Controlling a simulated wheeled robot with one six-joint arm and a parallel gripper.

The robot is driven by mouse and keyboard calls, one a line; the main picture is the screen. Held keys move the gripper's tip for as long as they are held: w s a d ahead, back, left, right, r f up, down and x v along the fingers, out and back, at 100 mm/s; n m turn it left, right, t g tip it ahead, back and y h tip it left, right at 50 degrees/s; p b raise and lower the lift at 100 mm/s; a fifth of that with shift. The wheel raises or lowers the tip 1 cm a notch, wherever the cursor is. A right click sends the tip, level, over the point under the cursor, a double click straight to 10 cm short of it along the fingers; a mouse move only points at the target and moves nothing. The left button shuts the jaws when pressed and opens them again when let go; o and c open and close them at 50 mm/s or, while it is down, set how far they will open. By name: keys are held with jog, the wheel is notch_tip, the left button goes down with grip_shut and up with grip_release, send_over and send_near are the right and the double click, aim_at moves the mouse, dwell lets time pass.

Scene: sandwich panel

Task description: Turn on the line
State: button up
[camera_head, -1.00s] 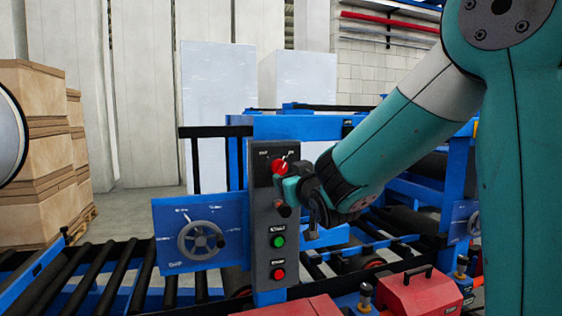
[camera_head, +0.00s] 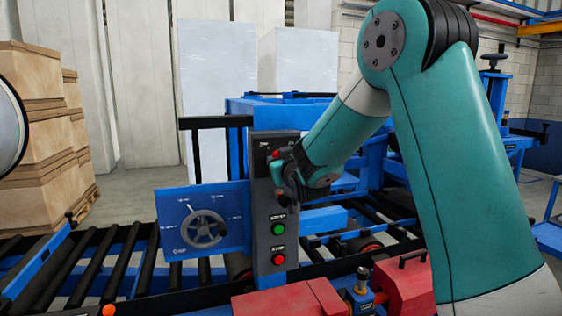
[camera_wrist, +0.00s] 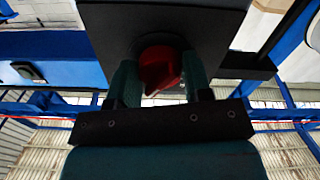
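A red rotary knob (camera_head: 274,154) sits near the top of the dark upright control panel (camera_head: 264,184). My gripper (camera_head: 285,166) is at this knob, and partly hides it in the head view. In the wrist view the knob (camera_wrist: 160,68) lies between the two teal fingers of my gripper (camera_wrist: 161,78), one on each side. The fingers are spread about as wide as the knob; I cannot tell whether they press on it. Lower on the panel are a green button (camera_head: 278,229) and a red button (camera_head: 278,259).
A blue plate with a handwheel (camera_head: 204,229) stands left of the panel. A roller conveyor (camera_head: 60,275) runs at the lower left. Red housings (camera_head: 405,284) stand low in front. Stacked boxes (camera_head: 32,150) are at the far left.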

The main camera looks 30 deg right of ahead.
jog(key=c, duration=0.4)
jog(key=m+b, duration=0.1)
jog(key=b, duration=0.2)
jog(key=shift+f, duration=0.35)
jog(key=shift+r+m+b, duration=0.1)
jog(key=shift+m+b, duration=0.6)
jog(key=shift+b, duration=0.3)
jog(key=shift+r, duration=0.2)
jog(key=o, duration=0.9)
jog(key=shift+o, duration=0.2)
